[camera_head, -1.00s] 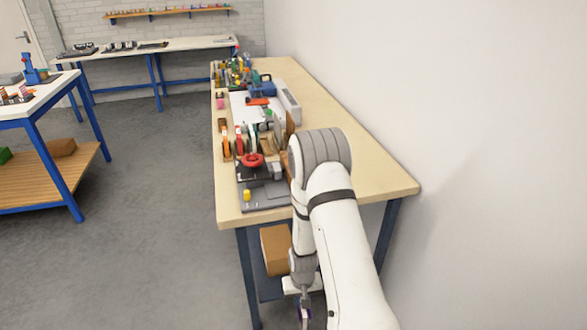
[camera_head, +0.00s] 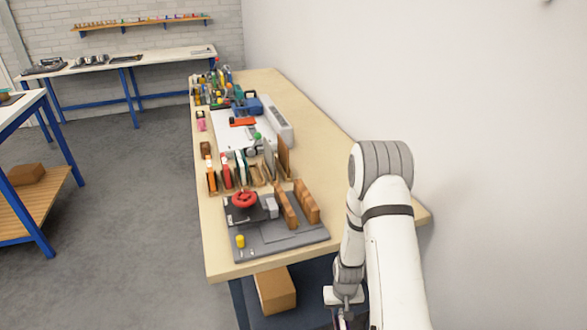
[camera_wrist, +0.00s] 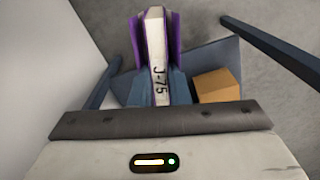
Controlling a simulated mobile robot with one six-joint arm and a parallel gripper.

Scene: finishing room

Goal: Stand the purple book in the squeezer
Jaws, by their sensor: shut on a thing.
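In the head view my gripper (camera_head: 346,310) is low at the bottom edge, beside and below the bench's near end; the book is hardly visible there. The squeezer (camera_head: 285,241) sits on the near end of the bench: a grey base with a red handwheel (camera_head: 244,199), a yellow knob (camera_head: 240,241) and two upright brown wooden jaws (camera_head: 306,201) with a gap between them.
The wooden bench (camera_head: 329,166) runs along the right wall. Behind the squeezer stand several upright books and boards (camera_head: 226,171), then a white board and tools. A cardboard box (camera_head: 274,290) lies on the lower shelf. Grey floor (camera_head: 130,230) is open to the left.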

